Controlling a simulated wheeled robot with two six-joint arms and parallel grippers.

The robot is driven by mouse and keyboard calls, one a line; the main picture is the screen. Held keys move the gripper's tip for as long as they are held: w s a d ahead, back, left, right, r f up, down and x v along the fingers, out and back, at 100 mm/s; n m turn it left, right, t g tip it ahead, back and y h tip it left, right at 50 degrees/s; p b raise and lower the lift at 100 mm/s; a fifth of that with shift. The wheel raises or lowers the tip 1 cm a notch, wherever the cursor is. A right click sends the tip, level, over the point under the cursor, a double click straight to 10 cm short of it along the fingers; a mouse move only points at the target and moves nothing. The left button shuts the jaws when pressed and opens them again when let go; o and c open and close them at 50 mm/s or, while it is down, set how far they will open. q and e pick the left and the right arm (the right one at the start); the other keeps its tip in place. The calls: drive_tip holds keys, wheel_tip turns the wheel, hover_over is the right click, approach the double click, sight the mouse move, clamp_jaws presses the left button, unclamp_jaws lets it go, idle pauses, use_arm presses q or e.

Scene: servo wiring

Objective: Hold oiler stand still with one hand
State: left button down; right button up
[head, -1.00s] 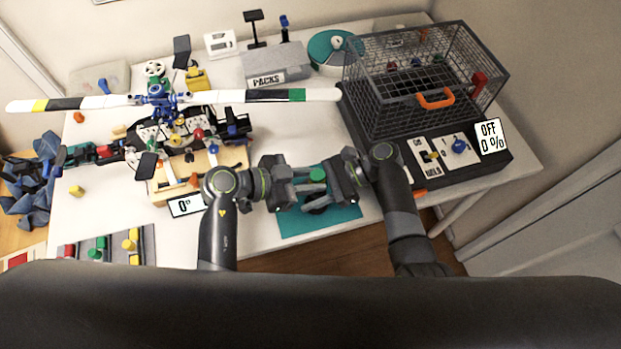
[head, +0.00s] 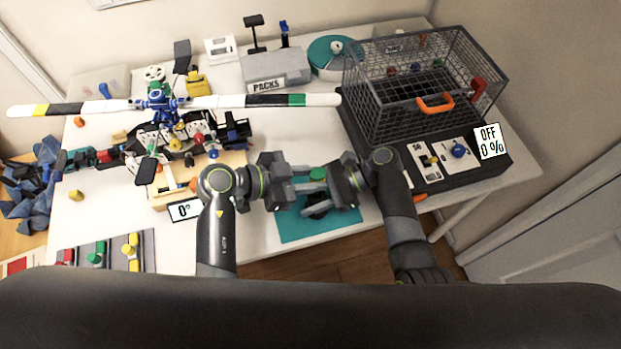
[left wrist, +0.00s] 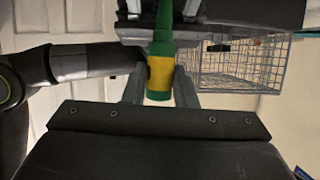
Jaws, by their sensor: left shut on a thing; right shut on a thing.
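A green-and-yellow upright piece (left wrist: 160,70), which looks like the oiler with its stand, is between my grippers; only its green top (head: 318,174) shows in the head view. My left gripper (head: 303,184) is shut on it from the left. In the left wrist view the fingers of my left gripper (left wrist: 160,88) flank its yellow band. My right gripper (head: 338,184) is shut on it from the right, and its jaws show at the top of the left wrist view. Where the oiler meets its stand is hidden by the fingers.
A teal mat (head: 290,228) lies below the grippers, with a dark object (head: 318,208) on it. A helicopter model with a long rotor (head: 90,107) stands left. A wire cage (head: 385,110) on a dark base stands right. A grey PACKS box (head: 275,70) is behind.

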use_arm(q)
drive_tip(key=shift+r, duration=1.25)
use_arm(e)
drive_tip(key=shift+s+d+f, duration=0.1)
drive_tip(key=shift+f, duration=0.1)
use_arm(q)
drive_tip(key=shift+d, duration=0.1)
use_arm(e)
drive_tip(key=o, duration=1.1)
drive_tip(key=shift+r, duration=0.1)
drive_tip(key=shift+r, duration=0.1)
